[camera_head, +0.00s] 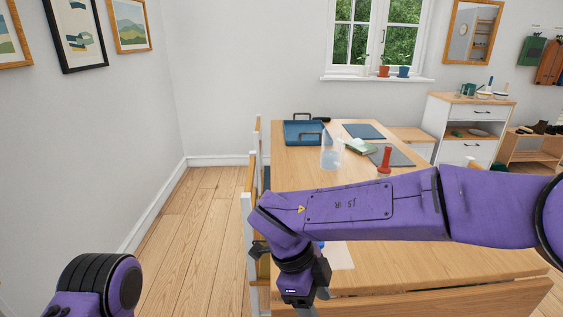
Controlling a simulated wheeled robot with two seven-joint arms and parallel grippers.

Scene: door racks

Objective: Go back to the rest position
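My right arm reaches in from the right across the front of the table (400,262). Its wrist bends down at the table's left front, and my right gripper (302,290) hangs there, pointing down. Its fingertips are cut off or hidden at the bottom edge, so its opening and anything in it cannot be told. A pale sheet or mat (340,257) lies partly hidden beside the wrist, with a small blue bit near it. Only a rounded purple and black part of my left arm shows at the bottom left; my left gripper is out of view.
Chairs (250,205) line the left side. A white cabinet (468,127) stands behind right. Floor at left is clear.

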